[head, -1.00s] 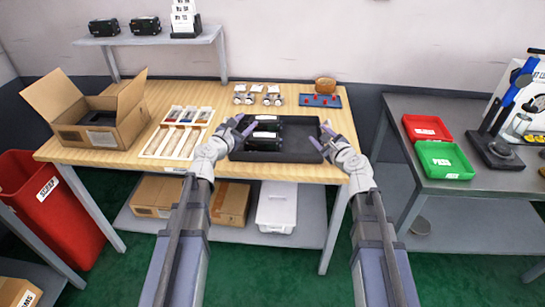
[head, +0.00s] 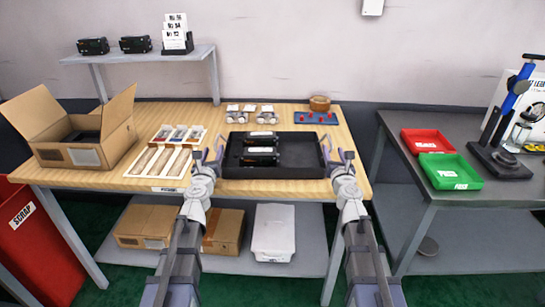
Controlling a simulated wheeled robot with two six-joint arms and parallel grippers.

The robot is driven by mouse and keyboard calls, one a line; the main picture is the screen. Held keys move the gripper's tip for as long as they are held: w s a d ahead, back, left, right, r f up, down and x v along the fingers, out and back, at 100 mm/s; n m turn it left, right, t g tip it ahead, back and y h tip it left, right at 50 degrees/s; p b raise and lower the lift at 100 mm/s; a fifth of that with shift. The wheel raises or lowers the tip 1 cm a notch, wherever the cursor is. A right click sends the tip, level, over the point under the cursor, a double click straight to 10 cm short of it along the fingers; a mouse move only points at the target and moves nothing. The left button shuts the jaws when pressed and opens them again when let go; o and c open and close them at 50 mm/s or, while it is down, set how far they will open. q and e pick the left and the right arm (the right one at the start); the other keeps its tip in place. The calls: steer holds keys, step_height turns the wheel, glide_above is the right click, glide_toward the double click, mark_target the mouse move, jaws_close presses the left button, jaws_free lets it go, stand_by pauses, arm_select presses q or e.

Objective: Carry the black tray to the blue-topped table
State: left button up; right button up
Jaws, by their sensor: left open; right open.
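The black tray (head: 300,172) lies on the wooden top of the workbench, near its front edge. My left gripper (head: 208,157) is open at the tray's left end. My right gripper (head: 338,157) is open at the tray's right end. Whether either gripper's fingers touch the tray walls cannot be told. No table with a blue top shows in this view.
The workbench (head: 350,140) also holds an open carton (head: 75,155), a parts organizer (head: 165,160) and a blue mat (head: 316,118). A grey table (head: 510,190) on the right carries a red tray (head: 427,140) and a green tray (head: 450,171). A red scrap bin (head: 45,250) stands left.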

mark_target(218, 135)
arm_select(q)
steer(key=w, duration=0.7)
steer(key=shift+w, duration=0.4)
arm_select(e)
steer(key=w, duration=0.7)
steer(key=shift+w, duration=0.4)
arm_select(q)
jaws_close()
arm_select(e)
jaws_close()
arm_select(q)
steer(key=shift+s+a, duration=0.1)
steer(key=shift+a, duration=0.15)
arm_select(e)
steer(key=shift+s+d, duration=0.1)
steer(key=shift+d, duration=0.1)
